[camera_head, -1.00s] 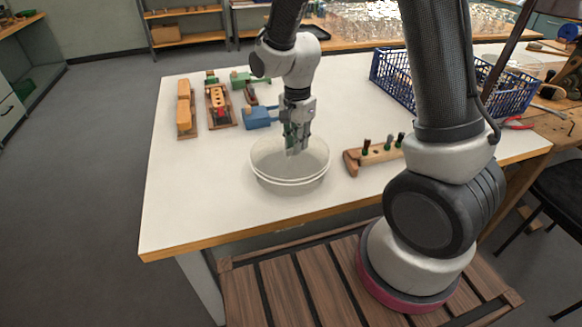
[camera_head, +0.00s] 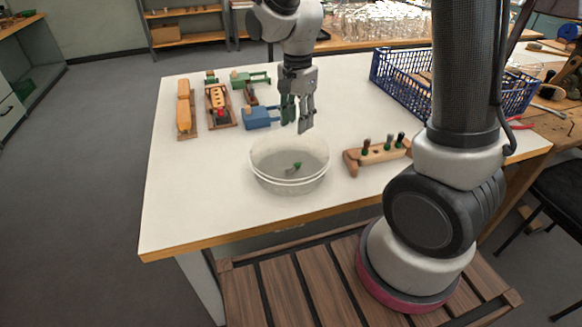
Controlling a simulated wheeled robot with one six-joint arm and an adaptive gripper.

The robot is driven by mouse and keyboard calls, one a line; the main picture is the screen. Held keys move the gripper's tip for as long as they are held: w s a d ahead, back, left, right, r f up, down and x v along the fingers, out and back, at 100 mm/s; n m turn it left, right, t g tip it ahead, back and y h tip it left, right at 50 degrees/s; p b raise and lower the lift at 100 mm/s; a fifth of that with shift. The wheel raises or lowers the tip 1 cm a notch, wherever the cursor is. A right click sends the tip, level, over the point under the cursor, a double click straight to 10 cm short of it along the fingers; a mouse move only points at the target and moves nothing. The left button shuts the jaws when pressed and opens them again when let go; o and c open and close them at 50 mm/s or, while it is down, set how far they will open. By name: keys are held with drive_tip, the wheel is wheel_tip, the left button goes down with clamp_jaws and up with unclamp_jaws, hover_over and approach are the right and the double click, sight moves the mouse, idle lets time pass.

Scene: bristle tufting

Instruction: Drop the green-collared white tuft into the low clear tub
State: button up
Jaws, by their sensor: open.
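The low clear tub (camera_head: 289,181) stands on the white table near its front edge. A small tuft with a green collar (camera_head: 297,166) lies tilted inside the tub; its pale end is hard to make out against the tub. My gripper (camera_head: 297,128) is open and empty, above the tub's back rim and apart from the tuft.
A wooden holder (camera_head: 376,156) with several dark and green-collared pieces stands right of the tub. A blue clamp (camera_head: 260,118), a wooden block with holes (camera_head: 219,106) and an orange-brown block (camera_head: 185,108) sit behind. A blue crate (camera_head: 396,82) is at back right. The table's front left is clear.

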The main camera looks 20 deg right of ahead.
wheel_tip(320, 180, up, 5)
drive_tip(key=shift+f, duration=0.2)
idle(0.3)
drive_tip(key=s+d+r+n+t, duration=0.2)
drive_tip(key=s+d+r+n, duration=0.3)
drive_tip(key=s, duration=0.4)
drive_tip(key=s+d+r+n+t, duration=0.2)
drive_tip(key=s+d+r+n, duration=0.4)
drive_tip(key=s+d, duration=0.3)
drive_tip(key=shift+s+d+r+n, duration=0.25)
drive_tip(key=shift+s+d+n, duration=0.15)
drive_tip(key=shift+s, duration=0.15)
